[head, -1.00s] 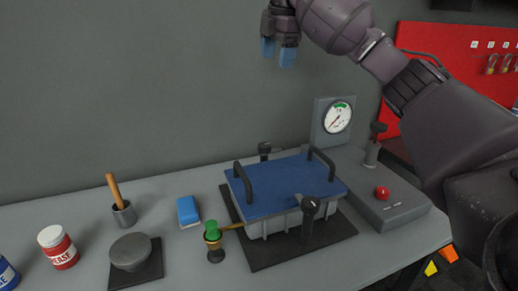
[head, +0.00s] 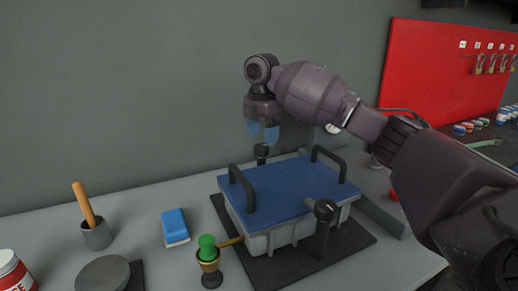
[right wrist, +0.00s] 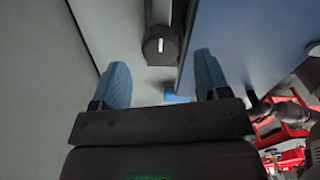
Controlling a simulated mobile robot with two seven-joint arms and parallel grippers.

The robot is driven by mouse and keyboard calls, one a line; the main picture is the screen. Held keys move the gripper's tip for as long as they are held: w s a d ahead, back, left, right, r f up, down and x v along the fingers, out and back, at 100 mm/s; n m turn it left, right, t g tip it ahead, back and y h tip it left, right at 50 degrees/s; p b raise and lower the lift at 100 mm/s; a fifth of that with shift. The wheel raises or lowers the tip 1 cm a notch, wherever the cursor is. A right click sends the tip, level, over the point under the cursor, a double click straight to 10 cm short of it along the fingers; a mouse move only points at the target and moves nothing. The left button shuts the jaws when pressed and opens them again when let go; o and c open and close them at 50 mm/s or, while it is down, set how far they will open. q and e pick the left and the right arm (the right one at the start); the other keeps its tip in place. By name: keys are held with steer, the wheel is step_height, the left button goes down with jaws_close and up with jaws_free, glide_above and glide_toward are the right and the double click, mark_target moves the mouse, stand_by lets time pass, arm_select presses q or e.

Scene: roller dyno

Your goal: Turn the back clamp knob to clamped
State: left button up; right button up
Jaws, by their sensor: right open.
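The back clamp knob (head: 262,150) is a small black knob on a post behind the blue-lidded box (head: 290,187). In the right wrist view the knob (right wrist: 160,45) is a dark round end with a white mark, ahead of and between the fingertips. My right gripper (head: 262,133) is open, with blue fingertips, pointing down just above the back knob. It also shows in the right wrist view (right wrist: 160,80), its fingers apart with nothing between them. My left gripper is not in view.
The lid has two black handles (head: 243,188) standing up. The grey wall (head: 120,90) is close behind the back knob.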

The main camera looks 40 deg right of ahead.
mark_target(262, 146)
steer(key=shift+f+b, duration=0.35)
steer(key=shift+f, duration=1.6)
steer(key=c, duration=0.9)
